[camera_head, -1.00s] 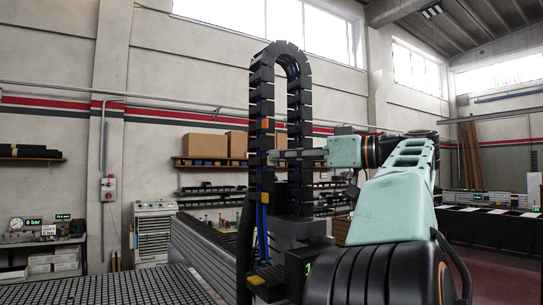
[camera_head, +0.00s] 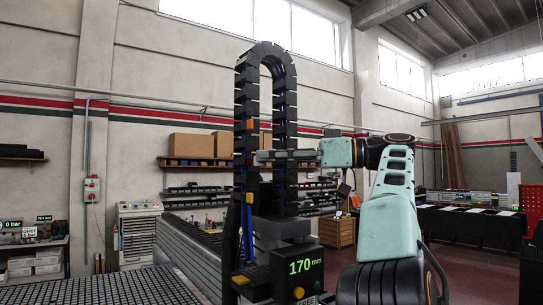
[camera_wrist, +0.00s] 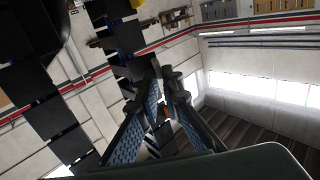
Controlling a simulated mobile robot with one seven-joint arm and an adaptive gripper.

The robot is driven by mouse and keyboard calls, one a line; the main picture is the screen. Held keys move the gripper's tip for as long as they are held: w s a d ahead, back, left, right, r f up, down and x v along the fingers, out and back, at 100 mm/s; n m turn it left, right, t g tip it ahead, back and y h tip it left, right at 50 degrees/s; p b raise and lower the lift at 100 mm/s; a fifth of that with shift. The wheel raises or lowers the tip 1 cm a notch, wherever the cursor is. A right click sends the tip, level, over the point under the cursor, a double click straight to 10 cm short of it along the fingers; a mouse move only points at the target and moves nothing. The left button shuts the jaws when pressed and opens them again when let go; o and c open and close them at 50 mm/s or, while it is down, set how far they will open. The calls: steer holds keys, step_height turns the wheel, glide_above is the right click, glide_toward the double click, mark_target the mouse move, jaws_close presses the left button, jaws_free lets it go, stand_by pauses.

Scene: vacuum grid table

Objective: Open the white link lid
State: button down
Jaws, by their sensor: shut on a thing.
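A tall black cable chain (camera_head: 265,52) arches up in the middle of the head view, with an orange lid (camera_head: 250,125) on its left run. I cannot clearly make out the white link lid in the head view. My gripper (camera_head: 260,156) reaches in from the right to the chain's left run, below the orange lid. In the wrist view my gripper (camera_wrist: 165,82) has its fingers close together at a dark part of the chain; the exact part held is hidden.
A grid table (camera_head: 120,287) fills the lower left. Shelves with cardboard boxes (camera_head: 190,146) are on the wall behind. Open floor lies to the right.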

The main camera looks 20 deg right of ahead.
steer(key=shift+w, duration=0.15)
stand_by(0.8)
steer(key=c, duration=2.5)
jaws_free()
steer(key=shift+d+f, duration=0.1)
steer(key=o, duration=0.4)
steer(key=shift+w+f, duration=0.1)
steer(key=shift+w, duration=0.3)
steer(key=shift+s, duration=0.15)
steer(key=shift+v, duration=3.75)
